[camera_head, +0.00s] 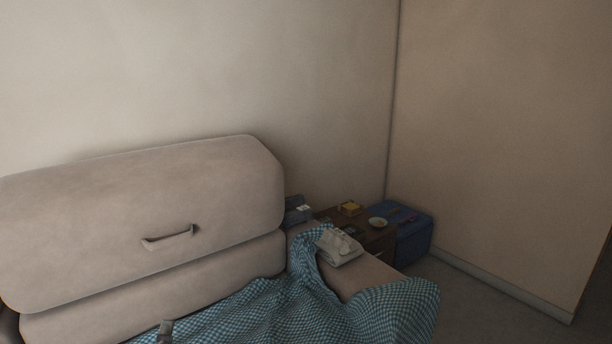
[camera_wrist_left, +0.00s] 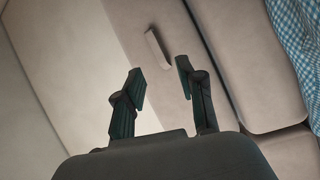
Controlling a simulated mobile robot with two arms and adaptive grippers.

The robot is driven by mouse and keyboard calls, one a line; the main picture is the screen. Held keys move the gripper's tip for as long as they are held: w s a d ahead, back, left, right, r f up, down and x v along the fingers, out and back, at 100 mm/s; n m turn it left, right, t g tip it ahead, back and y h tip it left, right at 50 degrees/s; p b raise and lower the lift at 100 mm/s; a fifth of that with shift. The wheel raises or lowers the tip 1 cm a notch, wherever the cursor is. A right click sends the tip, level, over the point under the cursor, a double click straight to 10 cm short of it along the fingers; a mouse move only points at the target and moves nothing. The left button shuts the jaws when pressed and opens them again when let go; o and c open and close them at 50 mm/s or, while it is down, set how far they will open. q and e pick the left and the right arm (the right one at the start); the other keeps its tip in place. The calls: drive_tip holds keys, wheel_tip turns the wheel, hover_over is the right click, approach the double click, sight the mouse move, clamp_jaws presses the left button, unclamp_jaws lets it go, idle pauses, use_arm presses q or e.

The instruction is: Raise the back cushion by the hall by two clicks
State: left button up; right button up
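The beige back cushion (camera_head: 110,215) of the sofa stands against the wall at the left of the head view. Its handle (camera_head: 168,238) is a short pull on the cushion's front face. In the left wrist view the handle (camera_wrist_left: 158,48) shows just beyond the fingertips, on the beige cushion face (camera_wrist_left: 190,30). My left gripper (camera_wrist_left: 160,72) is open, with nothing between its fingers, and appears apart from the handle. In the head view only a small dark tip of my left gripper (camera_head: 165,328) shows at the bottom edge, below the handle. My right gripper is not in view.
A teal checked blanket (camera_head: 270,315) covers the seat and hangs over the armrest (camera_head: 360,275). A brown side table (camera_head: 375,238) with small items and a blue box (camera_head: 415,238) stand by the wall corner. Floor is bare at right.

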use_arm(q)
drive_tip(key=s+d+f+m+g+h, duration=0.3)
drive_tip(key=s+d+f+m+g, duration=0.15)
drive_tip(key=s+f+m, duration=0.25)
drive_tip(key=s+d+f+m+g, duration=0.25)
drive_tip(key=s+m+g, duration=0.3)
drive_tip(key=s, duration=0.65)
drive_tip(key=s+d+f+m+g, duration=0.1)
drive_tip(key=s+f+m+g, duration=0.5)
drive_tip(key=s, duration=0.6)
wheel_tip(320, 180, down, 26)
drive_tip(key=s+r, duration=0.1)
drive_tip(key=s, duration=0.1)
drive_tip(key=s+a+g+p, duration=0.1)
drive_tip(key=s+a+p, duration=0.1)
drive_tip(key=s+p, duration=1.3)
drive_tip(key=shift+s+a+r+m+g, duration=0.15)
drive_tip(key=shift+s+a+m+g, duration=0.2)
drive_tip(key=shift+m, duration=0.1)
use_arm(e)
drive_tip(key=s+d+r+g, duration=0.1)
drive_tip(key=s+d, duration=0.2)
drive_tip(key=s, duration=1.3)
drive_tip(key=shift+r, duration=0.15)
